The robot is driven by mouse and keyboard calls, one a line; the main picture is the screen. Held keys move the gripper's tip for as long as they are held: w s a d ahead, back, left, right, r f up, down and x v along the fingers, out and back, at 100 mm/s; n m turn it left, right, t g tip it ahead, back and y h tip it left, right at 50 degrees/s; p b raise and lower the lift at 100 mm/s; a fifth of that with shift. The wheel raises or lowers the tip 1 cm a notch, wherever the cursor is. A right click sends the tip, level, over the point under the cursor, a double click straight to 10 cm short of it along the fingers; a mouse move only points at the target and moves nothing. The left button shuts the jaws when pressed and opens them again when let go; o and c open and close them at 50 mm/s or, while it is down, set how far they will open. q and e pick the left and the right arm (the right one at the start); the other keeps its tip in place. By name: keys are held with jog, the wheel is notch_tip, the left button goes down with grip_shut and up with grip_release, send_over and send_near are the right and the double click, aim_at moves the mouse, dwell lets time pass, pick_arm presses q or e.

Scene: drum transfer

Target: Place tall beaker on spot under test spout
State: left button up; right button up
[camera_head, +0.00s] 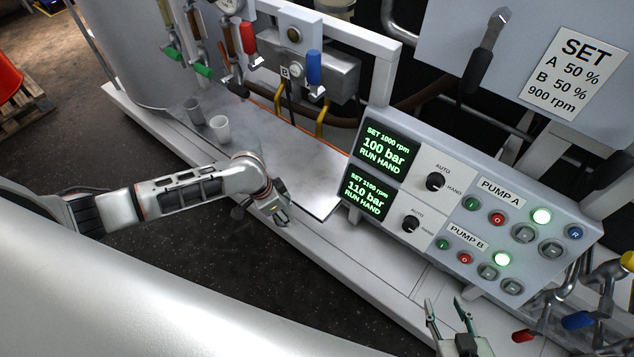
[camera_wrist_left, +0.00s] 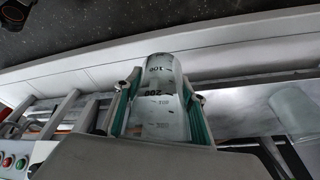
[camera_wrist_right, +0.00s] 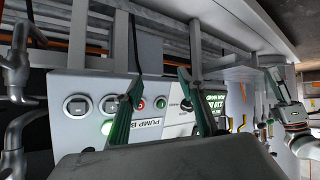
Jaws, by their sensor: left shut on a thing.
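A clear graduated beaker (camera_wrist_left: 163,95) shows in the left wrist view between the green-lined fingers of my left gripper (camera_wrist_left: 160,108), which is shut on it. In the head view my left gripper (camera_head: 274,208) is over the front edge of the grey work surface (camera_head: 300,165); I cannot make out the held beaker there. My right gripper (camera_head: 450,318) is open and empty in front of the pump panel; its parted fingers also show in the right wrist view (camera_wrist_right: 163,100). Taps with red (camera_head: 248,38) and blue (camera_head: 314,67) handles hang above the surface. I cannot tell which is the test spout, and no marked spot is clear.
A grey cup (camera_head: 193,110) and a whitish cup (camera_head: 220,129) stand at the left of the surface. The pump panel (camera_head: 470,205) stands right of it. Pipes and valves (camera_head: 585,310) are at the lower right. The surface's middle is clear.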

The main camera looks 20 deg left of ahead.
aim_at(323, 179)
pick_arm(q)
jog(key=shift+a+f, duration=0.1)
jog(key=shift+a, duration=0.05)
jog(key=shift+w, duration=0.2)
jog(key=w+d+b, duration=0.1)
jog(key=w, duration=0.2)
jog(key=w+d+b, duration=0.1)
jog(key=w, duration=0.3)
jog(key=w+d+b, duration=0.2)
jog(key=w, duration=0.2)
jog(key=shift+w+d+f, duration=0.1)
jog(key=shift+w+f, duration=0.05)
jog(key=shift+f, duration=0.1)
jog(key=shift+w+d+r, duration=0.15)
jog(key=shift+w, duration=0.45)
jog(key=w, duration=0.1)
jog(key=w+d+b, duration=0.1)
jog(key=w+b, duration=0.1)
jog(key=w, duration=0.1)
jog(key=shift+d+f, duration=0.2)
jog(key=shift+d, duration=0.05)
jog(key=shift+a+r, duration=0.1)
jog(key=shift+r, duration=0.15)
pick_arm(e)
jog(key=f, duration=0.2)
jog(key=shift+w+a+f+n, duration=0.2)
jog(key=shift+a+f+n, duration=0.1)
jog(key=shift+f, duration=0.1)
pick_arm(q)
jog(key=shift+f, duration=0.1)
